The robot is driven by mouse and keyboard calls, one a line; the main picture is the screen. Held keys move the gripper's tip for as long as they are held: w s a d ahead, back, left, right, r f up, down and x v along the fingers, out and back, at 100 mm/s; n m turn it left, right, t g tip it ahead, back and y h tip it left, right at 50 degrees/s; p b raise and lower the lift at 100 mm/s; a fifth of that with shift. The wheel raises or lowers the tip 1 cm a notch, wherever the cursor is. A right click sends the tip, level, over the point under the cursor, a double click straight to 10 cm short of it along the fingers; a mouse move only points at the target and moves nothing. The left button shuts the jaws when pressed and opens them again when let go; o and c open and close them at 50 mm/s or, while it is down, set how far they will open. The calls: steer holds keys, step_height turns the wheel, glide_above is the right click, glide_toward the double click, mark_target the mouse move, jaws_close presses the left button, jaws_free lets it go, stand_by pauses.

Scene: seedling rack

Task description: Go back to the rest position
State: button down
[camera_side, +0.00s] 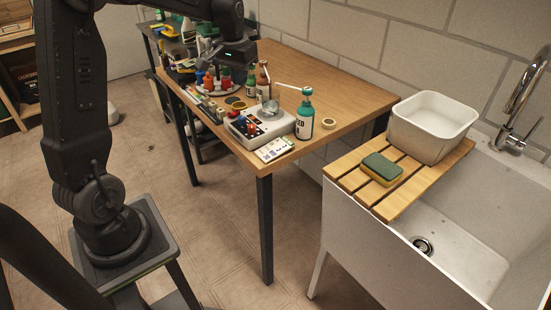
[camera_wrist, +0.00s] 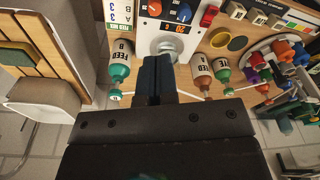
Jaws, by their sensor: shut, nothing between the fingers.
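Brown and green pump bottles (camera_wrist: 200,70) stand on the other side.
A round rack of coloured bottles (camera_side: 216,82) stands farther back on the table. A card (camera_side: 274,149) lies at the near edge. A white tub (camera_side: 432,120) and a sponge (camera_side: 381,168) sit on a slatted board over the sink (camera_side: 480,235).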

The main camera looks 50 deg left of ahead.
steer(key=s+d+r+m+t, duration=0.1)
steer(key=s+d+r, duration=0.2)
steer(key=s+d, duration=0.3)
steer(key=s+d+r+m+t, duration=0.1)
steer(key=s+d+r, duration=0.2)
steer(key=d, duration=0.5)
steer(key=s+d+f+m+t, duration=0.1)
steer(key=s+d+m+t, duration=0.1)
steer(key=s+d, duration=0.5)
steer(key=s, duration=0.4)
steer(key=shift+s+d+f+h, duration=0.25)
steer(key=shift+d+f+h, duration=0.05)
steer(key=shift+f+h, duration=0.1)
steer(key=shift+w+r, duration=0.1)
